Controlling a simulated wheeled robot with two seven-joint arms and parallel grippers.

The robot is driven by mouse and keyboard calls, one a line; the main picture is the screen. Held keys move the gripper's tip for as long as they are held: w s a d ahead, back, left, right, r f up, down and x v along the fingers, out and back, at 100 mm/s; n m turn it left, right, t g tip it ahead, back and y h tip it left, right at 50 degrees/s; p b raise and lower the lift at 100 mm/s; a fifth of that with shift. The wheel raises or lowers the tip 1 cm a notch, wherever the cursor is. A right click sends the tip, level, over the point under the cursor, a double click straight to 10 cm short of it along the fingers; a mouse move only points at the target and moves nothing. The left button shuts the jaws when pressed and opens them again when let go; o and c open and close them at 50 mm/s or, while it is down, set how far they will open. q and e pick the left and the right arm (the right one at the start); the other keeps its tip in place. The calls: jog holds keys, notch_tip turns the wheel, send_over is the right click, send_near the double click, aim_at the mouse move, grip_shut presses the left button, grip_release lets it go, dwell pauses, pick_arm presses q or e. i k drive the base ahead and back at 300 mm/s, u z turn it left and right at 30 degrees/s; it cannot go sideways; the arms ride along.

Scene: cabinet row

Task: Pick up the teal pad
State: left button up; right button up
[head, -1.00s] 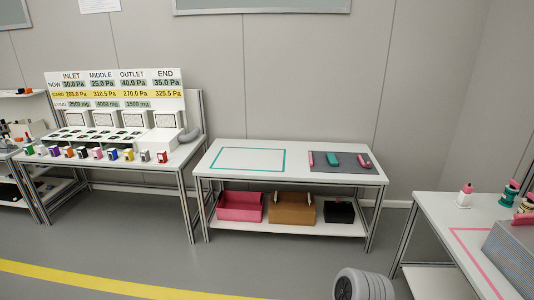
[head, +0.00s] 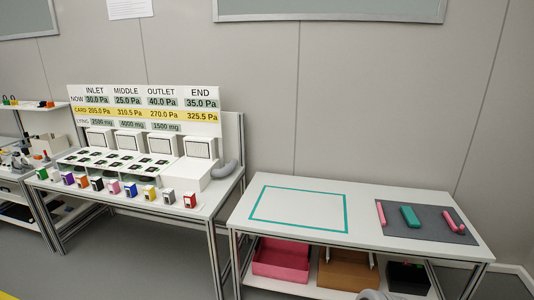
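The teal pad (head: 410,217) is a small rounded teal block. It lies on a dark grey mat (head: 395,232) at the right end of the white table (head: 370,238). A slim pink piece (head: 381,213) lies to its left on the mat, and pink pieces (head: 453,220) lie to its right. A teal outlined rectangle (head: 298,190) marks the left part of the tabletop and is empty. Neither gripper shows in the head view.
A pink bin (head: 281,262), a brown box (head: 347,272) and a black box (head: 408,278) stand on the shelf under the table. A panel bench (head: 200,210) with several coloured small boxes stands to the left, with a gap between. A wall closes the back.

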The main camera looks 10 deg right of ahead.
aim_at(412, 219)
jog(key=z, duration=0.3)
jog(key=i, duration=2)
jog(key=z, duration=1.95)
jog(key=i, duration=1)
jog(key=z, duration=0.9)
